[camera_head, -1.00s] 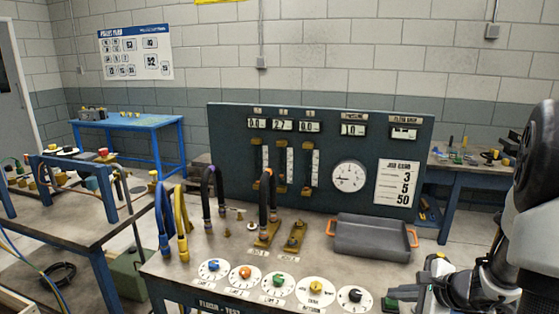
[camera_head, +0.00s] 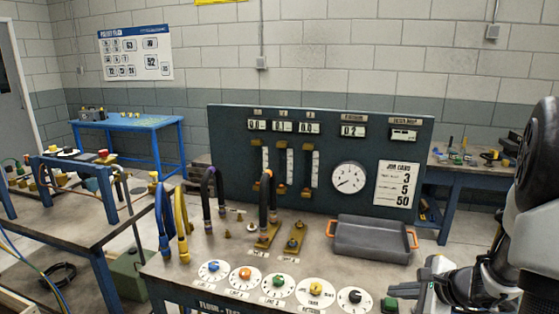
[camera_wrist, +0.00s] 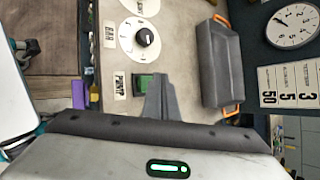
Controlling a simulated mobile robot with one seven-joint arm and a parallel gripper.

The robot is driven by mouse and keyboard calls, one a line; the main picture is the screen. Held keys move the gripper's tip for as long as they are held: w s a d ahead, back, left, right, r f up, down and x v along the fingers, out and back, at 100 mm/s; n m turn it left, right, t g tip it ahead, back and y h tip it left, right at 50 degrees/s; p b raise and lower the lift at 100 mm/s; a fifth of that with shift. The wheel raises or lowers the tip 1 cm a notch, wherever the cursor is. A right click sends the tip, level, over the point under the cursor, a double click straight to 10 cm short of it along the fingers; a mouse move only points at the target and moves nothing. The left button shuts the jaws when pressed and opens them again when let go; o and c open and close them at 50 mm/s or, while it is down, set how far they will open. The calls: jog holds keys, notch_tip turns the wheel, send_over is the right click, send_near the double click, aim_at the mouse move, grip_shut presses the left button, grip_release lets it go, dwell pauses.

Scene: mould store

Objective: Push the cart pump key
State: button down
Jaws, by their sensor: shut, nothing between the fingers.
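The green pump key (camera_wrist: 146,82) sits on the bench top beside a label reading PUMP (camera_wrist: 119,86) in the wrist view. In the head view the key (camera_head: 390,303) is at the lower right, right of the black-knobbed dial. My gripper (camera_wrist: 158,80) is shut and empty. Its grey fingers cover the right part of the key in the wrist view; I cannot tell whether they touch it. In the head view my gripper is low at the right, beside the key, its fingertips hard to make out.
The black-knobbed dial (camera_wrist: 145,37) is close to the key. A grey tray with orange handles (camera_head: 372,238) lies behind. Several more dials line the bench's front edge. Hoses (camera_head: 166,222) stand at the left. A panel with displays and a round gauge (camera_head: 348,177) rises at the back.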

aim_at(395, 306)
jog(key=shift+r, duration=0.15)
notch_tip(395, 306, up, 6)
jog(key=p, duration=0.3)
jog(key=shift+p, duration=0.4)
jog(key=c, duration=2.5)
grip_release()
